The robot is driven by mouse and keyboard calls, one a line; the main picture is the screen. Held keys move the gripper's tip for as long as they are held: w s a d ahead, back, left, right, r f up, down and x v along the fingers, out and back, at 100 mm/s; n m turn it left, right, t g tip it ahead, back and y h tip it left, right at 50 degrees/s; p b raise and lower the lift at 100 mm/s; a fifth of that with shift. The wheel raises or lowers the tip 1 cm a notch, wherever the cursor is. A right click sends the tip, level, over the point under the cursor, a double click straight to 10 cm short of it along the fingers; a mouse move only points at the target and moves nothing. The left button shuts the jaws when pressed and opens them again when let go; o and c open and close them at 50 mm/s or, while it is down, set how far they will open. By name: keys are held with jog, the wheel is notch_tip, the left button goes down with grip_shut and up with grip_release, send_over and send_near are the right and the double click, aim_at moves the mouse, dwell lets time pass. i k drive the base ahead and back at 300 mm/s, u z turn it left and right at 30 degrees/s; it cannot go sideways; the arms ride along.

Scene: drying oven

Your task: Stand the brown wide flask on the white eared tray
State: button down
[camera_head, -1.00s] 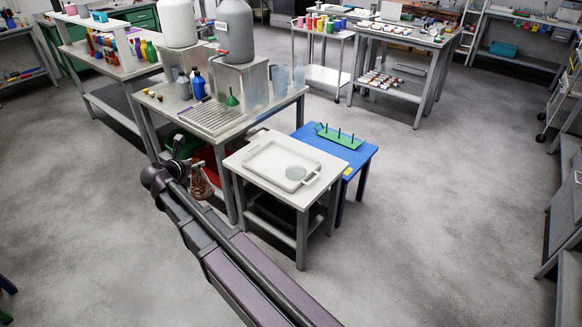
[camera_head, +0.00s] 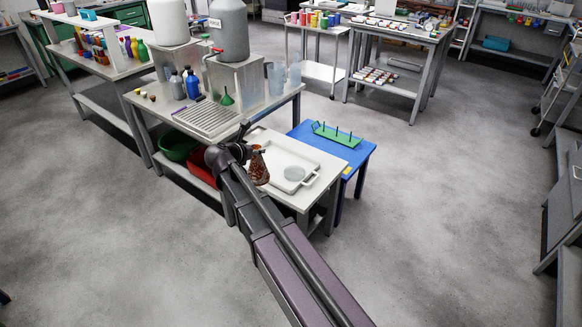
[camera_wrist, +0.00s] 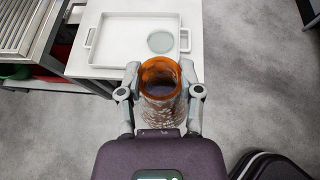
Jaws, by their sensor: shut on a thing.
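The brown wide flask (camera_wrist: 161,100) has an orange-brown glassy rim and a pale mottled pattern on its wall. In the head view it (camera_head: 259,167) hangs at the end of my arm, in front of the tray's left part. My gripper (camera_wrist: 160,92) is shut on the flask, one finger on each side, with the mouth facing the wrist camera. The white eared tray (camera_wrist: 104,44) lies on a small white table, ahead of the flask in the wrist view. It also shows in the head view (camera_head: 300,155), partly hidden by my arm. A round pale glass disc (camera_wrist: 160,41) lies in its right part.
A blue table (camera_head: 356,155) with a green pegged rack (camera_head: 338,134) stands right of the white table (camera_head: 305,200). A steel bench with a ribbed drainer (camera_head: 208,118), bottles and large containers stands behind left.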

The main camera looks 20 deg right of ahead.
aim_at(268, 162)
jog(key=z, duration=0.45)
jog(key=i, duration=1)
